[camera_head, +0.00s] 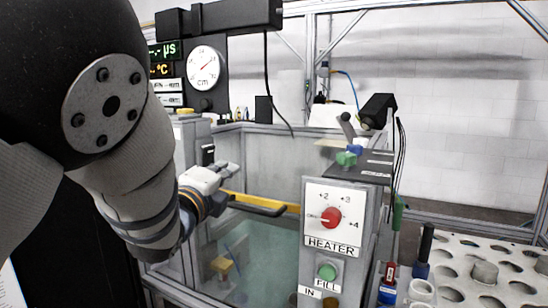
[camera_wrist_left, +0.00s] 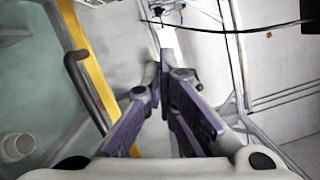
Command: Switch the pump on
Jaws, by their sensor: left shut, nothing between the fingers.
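My left gripper (camera_head: 228,172) is shut and empty, above the left side of the glass-walled tank (camera_head: 262,240). Its purple-padded fingers (camera_wrist_left: 168,85) fill the middle of the left wrist view. No label reading "pump" is legible. A control post right of the gripper carries a red HEATER knob (camera_head: 331,217) and a green button (camera_head: 327,271) above the word FILL. The gripper is apart from both. A dark sloped panel (camera_head: 362,168) on top has small labels I cannot read, with green and blue parts near its left edge. My right gripper is not in view.
A yellow bar with a black handle (camera_head: 258,204) crosses the tank beside the gripper; the yellow bar (camera_wrist_left: 88,55) also shows in the left wrist view. A round cm gauge (camera_head: 205,68) stands behind. A perforated rack (camera_head: 485,268) is at right.

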